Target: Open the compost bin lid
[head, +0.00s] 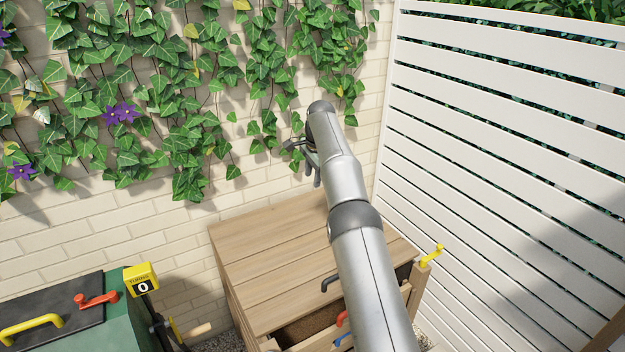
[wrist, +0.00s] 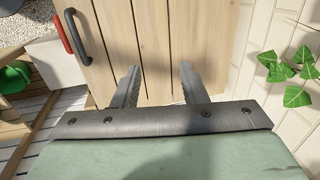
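The wooden bin stands against the brick wall, its plank lid (head: 290,245) lying flat on top. A dark bar handle (head: 330,283) is at the lid's front edge, partly behind my arm in the head view. In the wrist view the lid (wrist: 205,35) fills the middle, and the dark handle (wrist: 77,38) is at upper left. My gripper (wrist: 160,72) is open and empty, fingers apart above the planks, with the handle off to their left. In the head view my gripper (head: 312,165) shows only partly, beyond my arm, above the lid's back edge.
Brown fill (head: 315,326) shows in an open section at the bin's front. A yellow latch (head: 431,256) is at its right corner. A green box (head: 115,310) with a yellow turns counter (head: 141,280) reading 0 stands left. A white slatted fence (head: 500,150) is right.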

